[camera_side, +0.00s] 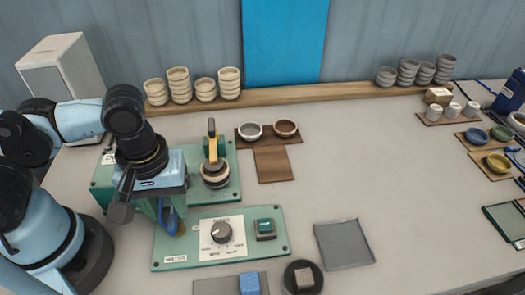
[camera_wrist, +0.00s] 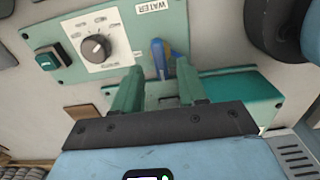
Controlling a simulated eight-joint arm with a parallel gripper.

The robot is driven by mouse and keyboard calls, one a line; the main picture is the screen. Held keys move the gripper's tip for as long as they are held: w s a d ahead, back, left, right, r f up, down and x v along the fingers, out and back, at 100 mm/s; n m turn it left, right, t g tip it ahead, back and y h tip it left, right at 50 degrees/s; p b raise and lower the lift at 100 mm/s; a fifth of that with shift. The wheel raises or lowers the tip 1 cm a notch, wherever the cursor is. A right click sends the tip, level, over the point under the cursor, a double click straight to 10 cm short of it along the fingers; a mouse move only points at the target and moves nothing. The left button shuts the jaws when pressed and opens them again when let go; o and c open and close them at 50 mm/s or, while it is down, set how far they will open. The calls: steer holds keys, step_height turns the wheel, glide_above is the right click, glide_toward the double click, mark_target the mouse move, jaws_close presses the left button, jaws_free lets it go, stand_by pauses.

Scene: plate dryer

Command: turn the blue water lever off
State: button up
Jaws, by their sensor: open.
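The blue water lever (camera_wrist: 160,58) stands on a green panel beside a "WATER" label (camera_wrist: 153,6) in the wrist view. In the side view the lever (camera_side: 171,222) shows just below my gripper, partly covered by it. My gripper (camera_wrist: 160,68) is open, its two green fingers apart. The lever appears in the gap just beyond the fingertips, and nothing is held. I cannot tell whether either finger touches it.
The green panel (camera_side: 270,256) also carries a dark round knob (camera_side: 221,232) and a green button (camera_side: 265,229). A round press with a yellow handle (camera_side: 212,145) stands behind. A grey mat (camera_side: 344,244) lies to the right. The middle of the table is clear.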

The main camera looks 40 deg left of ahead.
mark_target(173, 222)
steer(key=shift+f, duration=1.2)
jaws_close()
